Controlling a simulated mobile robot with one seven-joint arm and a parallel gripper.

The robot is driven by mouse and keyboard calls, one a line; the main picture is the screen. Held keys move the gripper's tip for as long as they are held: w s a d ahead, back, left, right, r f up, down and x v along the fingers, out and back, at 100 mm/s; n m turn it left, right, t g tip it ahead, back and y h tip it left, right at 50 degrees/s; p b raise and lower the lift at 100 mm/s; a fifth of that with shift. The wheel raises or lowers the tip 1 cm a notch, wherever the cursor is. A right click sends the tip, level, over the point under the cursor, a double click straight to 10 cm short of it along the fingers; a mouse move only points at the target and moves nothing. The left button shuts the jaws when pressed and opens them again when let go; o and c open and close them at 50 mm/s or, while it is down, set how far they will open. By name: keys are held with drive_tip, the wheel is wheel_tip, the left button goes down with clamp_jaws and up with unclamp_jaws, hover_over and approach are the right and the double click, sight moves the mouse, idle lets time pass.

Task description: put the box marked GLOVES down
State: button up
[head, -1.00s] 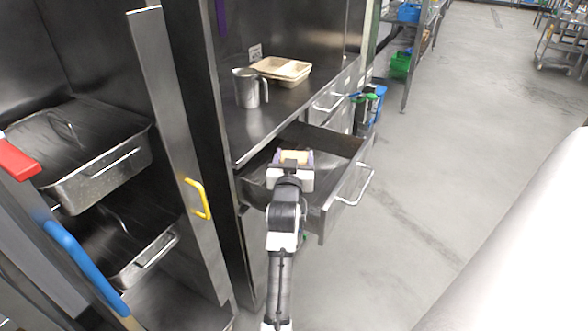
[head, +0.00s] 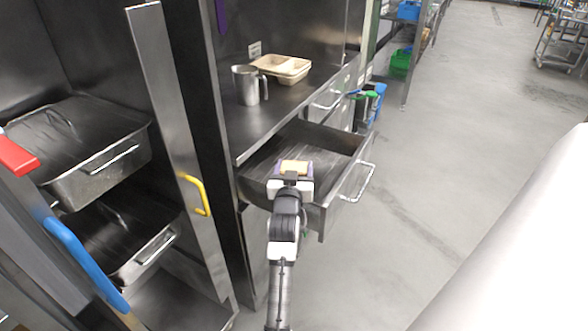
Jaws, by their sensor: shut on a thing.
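In the head view my gripper (head: 290,175) is over the near part of an open metal drawer (head: 335,200). It is shut on a small box (head: 293,167), of which only a tan-orange top shows between the purple fingertips. No lettering can be read on it, so I cannot confirm the GLOVES mark. Most of the box is hidden by the gripper. I cannot tell whether the box touches the drawer floor.
The drawer floor (head: 312,145) beyond the gripper looks bare. A metal pitcher (head: 246,87) and tan trays (head: 284,67) stand on the counter (head: 240,127) above. A cabinet door with a yellow handle (head: 196,195) stands open at left.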

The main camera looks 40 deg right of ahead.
drive_tip(key=o, duration=1.1)
drive_tip(key=shift+f, duration=0.75)
drive_tip(key=shift+r, duration=0.2)
drive_tip(key=r+b+v, duration=0.1)
drive_tip(key=v, duration=1.1)
drive_tip(key=shift+r, duration=0.3)
